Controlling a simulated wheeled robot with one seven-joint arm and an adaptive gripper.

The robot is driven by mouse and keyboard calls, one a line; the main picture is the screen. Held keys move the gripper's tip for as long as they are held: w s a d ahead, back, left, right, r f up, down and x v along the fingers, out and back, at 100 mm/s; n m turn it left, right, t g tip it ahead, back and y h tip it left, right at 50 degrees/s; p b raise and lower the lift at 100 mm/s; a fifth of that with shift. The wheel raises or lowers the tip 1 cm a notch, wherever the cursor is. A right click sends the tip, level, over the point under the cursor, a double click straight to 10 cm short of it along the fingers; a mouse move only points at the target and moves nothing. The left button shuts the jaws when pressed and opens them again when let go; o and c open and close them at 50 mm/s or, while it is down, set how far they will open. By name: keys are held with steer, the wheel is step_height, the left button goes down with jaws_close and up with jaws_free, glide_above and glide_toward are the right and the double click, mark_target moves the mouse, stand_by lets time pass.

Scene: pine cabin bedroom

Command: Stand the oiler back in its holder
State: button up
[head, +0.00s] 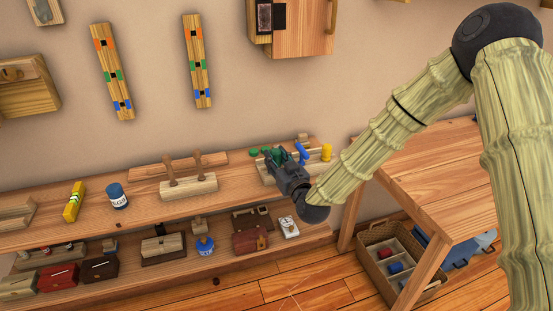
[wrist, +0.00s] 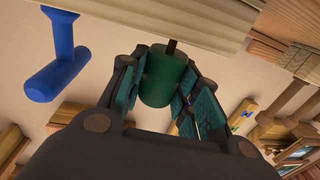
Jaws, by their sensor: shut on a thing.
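My gripper (head: 280,158) is over the right part of the upper shelf, at a pale wooden holder block (head: 316,168). In the wrist view my gripper (wrist: 160,82) is shut on a dark green cylinder (wrist: 168,78), which I take to be the oiler. A short brown stem (wrist: 172,46) sticks out of its end toward the pale wood (wrist: 200,12) at the top of that view. I cannot tell whether the stem touches the wood. A blue T-shaped piece (head: 301,153) stands at the holder; it also shows in the wrist view (wrist: 58,70). My gripper hides part of the holder.
A yellow cylinder (head: 326,152) stands right of the blue piece. A wooden block with two pegs (head: 188,186), a blue can (head: 117,197) and a yellow block (head: 74,202) stand further left. A table (head: 440,180) is at right.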

steer(key=shift+f, duration=0.4)
stand_by(0.3)
steer(key=o, duration=1.1)
steer(key=shift+s, duration=0.1)
steer(key=v, duration=1.2)
steer(key=shift+f, duration=0.1)
